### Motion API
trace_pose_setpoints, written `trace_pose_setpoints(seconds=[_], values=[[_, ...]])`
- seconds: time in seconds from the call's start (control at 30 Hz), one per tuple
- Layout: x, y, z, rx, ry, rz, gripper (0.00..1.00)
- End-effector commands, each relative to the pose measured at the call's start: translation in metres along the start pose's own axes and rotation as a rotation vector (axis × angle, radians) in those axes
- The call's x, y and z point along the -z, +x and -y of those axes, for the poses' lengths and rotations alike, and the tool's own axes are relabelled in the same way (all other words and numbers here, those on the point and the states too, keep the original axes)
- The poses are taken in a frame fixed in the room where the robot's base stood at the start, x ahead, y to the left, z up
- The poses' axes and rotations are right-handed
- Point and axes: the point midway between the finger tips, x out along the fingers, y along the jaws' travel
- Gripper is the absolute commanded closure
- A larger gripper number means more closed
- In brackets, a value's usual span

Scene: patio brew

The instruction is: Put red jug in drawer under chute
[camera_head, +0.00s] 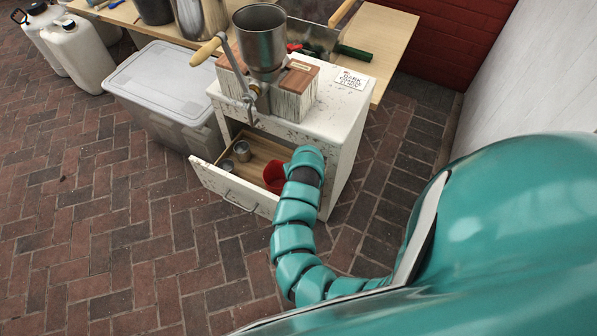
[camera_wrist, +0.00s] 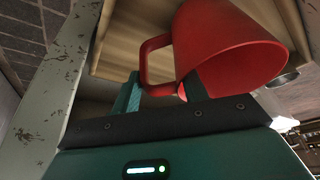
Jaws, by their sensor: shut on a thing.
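The red jug (camera_head: 274,175) shows at the end of my arm, in or just above the open drawer (camera_head: 236,189) of the white cabinet. In the wrist view the red jug (camera_wrist: 225,48) is tilted, with its handle to the left. My gripper (camera_wrist: 165,90) is shut on the jug at its wall or handle; the exact grip is partly hidden. The drawer's wooden floor (camera_wrist: 135,30) shows behind the jug. In the head view my arm hides the gripper's fingers. I cannot tell whether the jug touches the drawer floor.
A grain mill (camera_head: 262,60) with a metal hopper and crank stands on the cabinet (camera_head: 335,118). Small metal cups (camera_head: 241,150) stand in the drawer's left part. A lidded plastic bin (camera_head: 160,85) is left of the cabinet. The brick floor in front is clear.

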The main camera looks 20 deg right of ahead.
Motion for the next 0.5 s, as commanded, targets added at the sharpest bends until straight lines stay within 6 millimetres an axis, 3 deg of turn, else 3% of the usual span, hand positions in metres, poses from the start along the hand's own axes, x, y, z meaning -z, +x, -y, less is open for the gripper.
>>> trace_pose_setpoints(seconds=[0.5], values=[[-0.0030,0.0080,0.0001,0.000,0.000,-0.001,0.92]])
